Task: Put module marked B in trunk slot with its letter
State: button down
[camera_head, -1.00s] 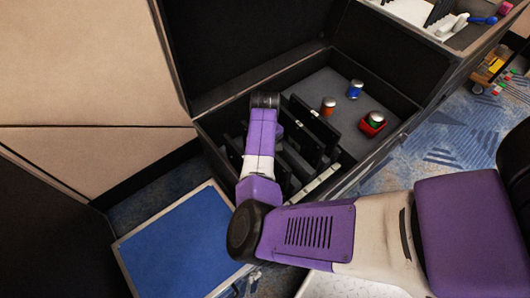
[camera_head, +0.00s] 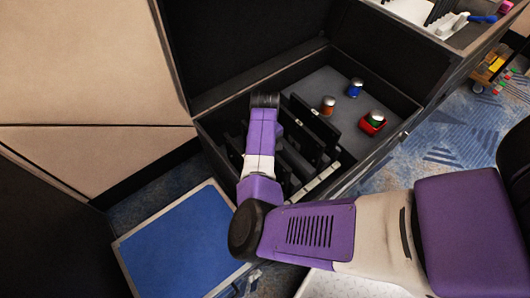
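The open black trunk (camera_head: 222,118) stands at the middle, with its lid up behind it. Dark upright panels, apparently modules (camera_head: 318,122), stand in its left part, beside and partly behind my arm. Pale strips (camera_head: 318,181) show along the near side of the slots. I cannot read any letters, so I cannot tell which module is marked B. My arm reaches into the left part of the trunk. The wrist end (camera_head: 265,100) points down there, and my gripper's fingers are hidden by the arm.
In the trunk's right compartment stand an orange can (camera_head: 328,105), a blue can (camera_head: 354,88) and a green-and-red can in a red holder (camera_head: 372,123). A blue-topped panel (camera_head: 180,240) lies at lower left. A shelf with small items (camera_head: 450,22) is at upper right.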

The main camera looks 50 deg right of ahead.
jog(key=shift+f, duration=0.3)
dwell(0.4)
jog(key=c, duration=0.8)
grip_release()
jog(key=shift+c, duration=0.2)
jog(key=shift+r, duration=0.1)
notch_tip(320, 180, up, 8)
jog(key=p, duration=0.9)
